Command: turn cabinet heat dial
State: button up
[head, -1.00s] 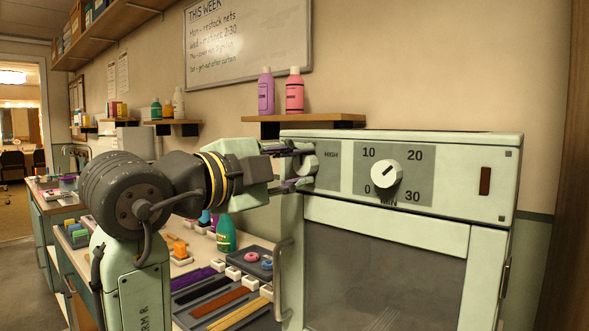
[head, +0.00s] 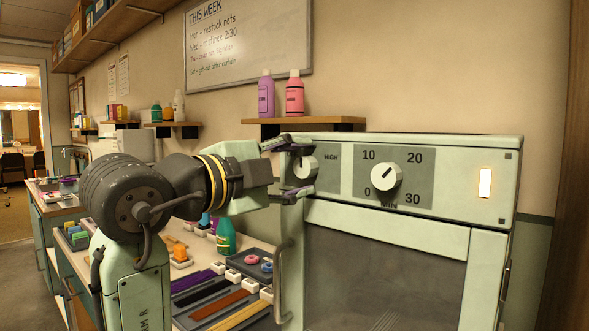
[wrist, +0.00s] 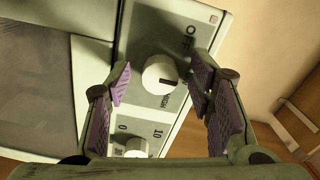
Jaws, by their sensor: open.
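The pale green cabinet (head: 450,150) stands at the right in the head view. Its heat dial (head: 306,167) is a white knob at the panel's left end, beside the word HIGH. In the wrist view the heat dial (wrist: 161,75) sits between OFF and HIGH, its dark mark pointing to the right of that picture. My gripper (head: 290,172) is open, its fingers spread above and below the dial in the head view. In the wrist view the purple-padded fingers of my gripper (wrist: 163,82) stand on both sides of the dial, apart from it.
A second white dial (head: 386,177), marked 0 to 30, sits right of the heat dial. A panel light (head: 485,183) glows at the far right. A shelf (head: 305,123) with two bottles hangs above. A counter with a green bottle (head: 225,235) and coloured strips lies below my arm.

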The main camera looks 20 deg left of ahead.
jog(key=v, duration=1.2)
